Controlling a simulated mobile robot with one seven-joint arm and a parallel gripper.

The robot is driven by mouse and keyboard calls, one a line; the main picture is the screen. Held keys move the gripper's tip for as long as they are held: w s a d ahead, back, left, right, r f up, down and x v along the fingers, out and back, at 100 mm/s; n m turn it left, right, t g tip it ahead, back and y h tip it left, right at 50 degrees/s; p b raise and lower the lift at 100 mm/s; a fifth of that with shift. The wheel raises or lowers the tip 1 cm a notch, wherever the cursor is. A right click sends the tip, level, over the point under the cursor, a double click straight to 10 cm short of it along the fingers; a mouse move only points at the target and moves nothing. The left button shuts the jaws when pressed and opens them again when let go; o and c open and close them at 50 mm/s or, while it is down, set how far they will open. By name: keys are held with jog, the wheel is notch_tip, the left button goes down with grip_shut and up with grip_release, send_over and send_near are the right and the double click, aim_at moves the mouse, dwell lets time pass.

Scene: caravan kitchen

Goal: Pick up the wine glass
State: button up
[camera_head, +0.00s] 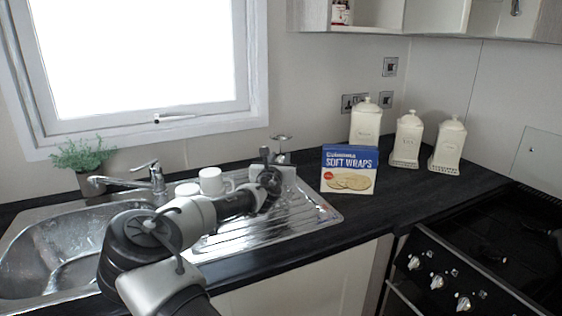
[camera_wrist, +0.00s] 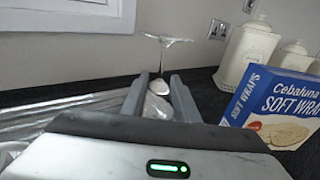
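The wine glass (camera_wrist: 166,41) is clear and stands upside down, foot up and bowl down, at the back of the steel drainer. In the head view its foot and stem (camera_head: 282,139) show just behind my gripper (camera_head: 270,158); its bowl is mostly hidden there. In the wrist view my gripper (camera_wrist: 160,80) is open, with one finger on each side of the bowl. The stem and foot rise beyond the fingertips. I cannot tell whether either finger touches the glass.
White mugs (camera_head: 211,181) stand on the drainer (camera_head: 300,215) left of my gripper. A soft wraps box (camera_head: 349,170) stands close on the right, before cream canisters (camera_head: 366,122). The sink (camera_head: 60,250) and tap (camera_head: 157,178) are left, the hob (camera_head: 490,235) far right. The wall is close behind.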

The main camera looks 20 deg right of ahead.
jog(key=shift+w+d, duration=0.2)
jog(key=shift+w, duration=0.2)
jog(key=shift+c, duration=0.5)
grip_shut()
jog(key=shift+r, duration=0.1)
notch_tip(320, 180, up, 19)
jog(key=p, duration=0.7)
